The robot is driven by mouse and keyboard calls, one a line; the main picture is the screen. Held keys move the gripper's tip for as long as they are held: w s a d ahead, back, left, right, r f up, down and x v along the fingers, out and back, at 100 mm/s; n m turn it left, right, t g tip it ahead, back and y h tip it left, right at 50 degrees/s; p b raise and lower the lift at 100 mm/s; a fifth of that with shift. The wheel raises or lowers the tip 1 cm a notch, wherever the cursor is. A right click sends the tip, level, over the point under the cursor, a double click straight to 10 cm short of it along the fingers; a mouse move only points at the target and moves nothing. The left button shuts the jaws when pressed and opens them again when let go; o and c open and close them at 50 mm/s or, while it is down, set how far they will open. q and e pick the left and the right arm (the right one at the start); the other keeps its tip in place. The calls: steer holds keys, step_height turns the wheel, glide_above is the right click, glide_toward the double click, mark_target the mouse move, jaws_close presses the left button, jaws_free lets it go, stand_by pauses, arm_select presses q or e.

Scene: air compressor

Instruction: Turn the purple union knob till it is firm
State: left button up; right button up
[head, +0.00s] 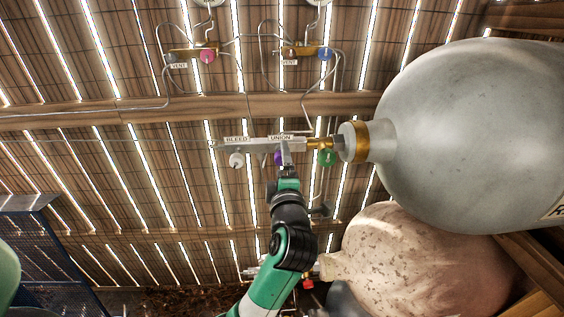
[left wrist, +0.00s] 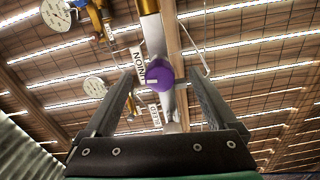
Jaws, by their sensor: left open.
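The purple union knob (head: 278,158) sits on the manifold bar under the UNION label, partly hidden by my left gripper in the head view. In the left wrist view the purple knob (left wrist: 160,78) shows whole, between and beyond the fingertips. My left gripper (head: 286,152) is at the knob in the head view; in the left wrist view (left wrist: 158,82) its two fingers are spread on either side of the knob. No contact with the knob is visible. My right gripper is not in view.
A white BLEED knob (head: 236,160) and a green knob (head: 326,157) flank the purple one on the bar (head: 258,144). A large grey tank (head: 470,130) and a speckled tank (head: 410,260) fill the right. Pink (head: 208,56) and blue (head: 325,54) VENT knobs are above.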

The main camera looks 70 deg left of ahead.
arm_select(q)
steer(key=b+v, duration=0.2)
steer(key=v, duration=1.4)
steer(key=shift+s+d, duration=0.15)
steer(key=shift+d, duration=0.2)
